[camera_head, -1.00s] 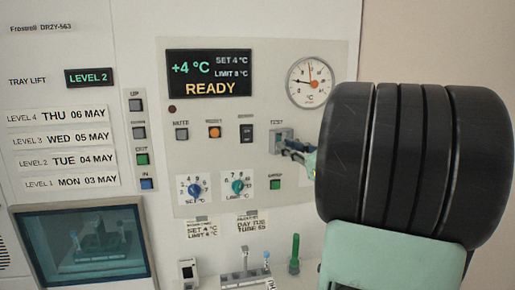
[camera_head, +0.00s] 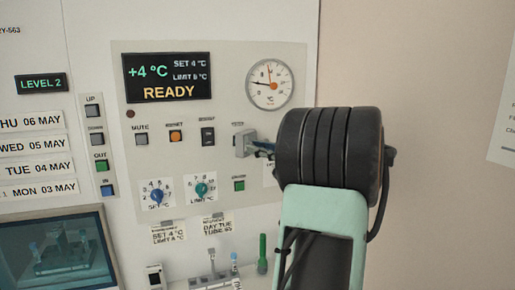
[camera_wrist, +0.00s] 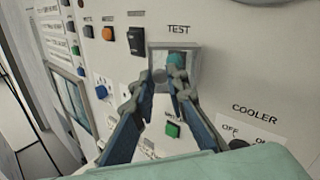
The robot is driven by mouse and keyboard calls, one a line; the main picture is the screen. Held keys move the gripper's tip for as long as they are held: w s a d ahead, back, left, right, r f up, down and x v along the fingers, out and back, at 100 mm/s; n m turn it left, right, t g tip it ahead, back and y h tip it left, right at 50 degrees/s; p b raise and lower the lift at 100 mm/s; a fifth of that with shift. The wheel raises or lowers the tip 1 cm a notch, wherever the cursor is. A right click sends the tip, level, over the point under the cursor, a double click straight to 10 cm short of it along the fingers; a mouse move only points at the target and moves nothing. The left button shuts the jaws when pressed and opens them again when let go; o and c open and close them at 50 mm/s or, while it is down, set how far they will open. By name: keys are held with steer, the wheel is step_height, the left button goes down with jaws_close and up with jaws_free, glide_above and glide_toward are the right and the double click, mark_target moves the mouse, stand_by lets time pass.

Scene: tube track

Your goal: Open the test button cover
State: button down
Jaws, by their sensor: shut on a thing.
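The test button cover (camera_head: 244,144) is a small grey box on the panel under the TEST label, and it juts out from the panel. In the wrist view the cover (camera_wrist: 157,58) shows as a grey frame with a teal part inside. My gripper (camera_wrist: 163,82) has its two blue-grey fingers at the lower edge of the cover and is shut on it. In the head view my gripper (camera_head: 260,149) reaches the cover from the right, and my wrist hides most of the fingers. I cannot tell how far the cover is swung.
A dial gauge (camera_head: 270,84) is above the cover, and the display (camera_head: 168,78) reads READY. Two knobs, a blue one (camera_head: 157,195) and a teal one (camera_head: 202,189), and a green button (camera_head: 238,185) sit below. A COOLER switch (camera_wrist: 238,144) is lower right.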

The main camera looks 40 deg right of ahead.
steer(key=shift+r, duration=0.1)
steer(key=c, duration=1.9)
jaws_free()
step_height(320, 180, up, 10)
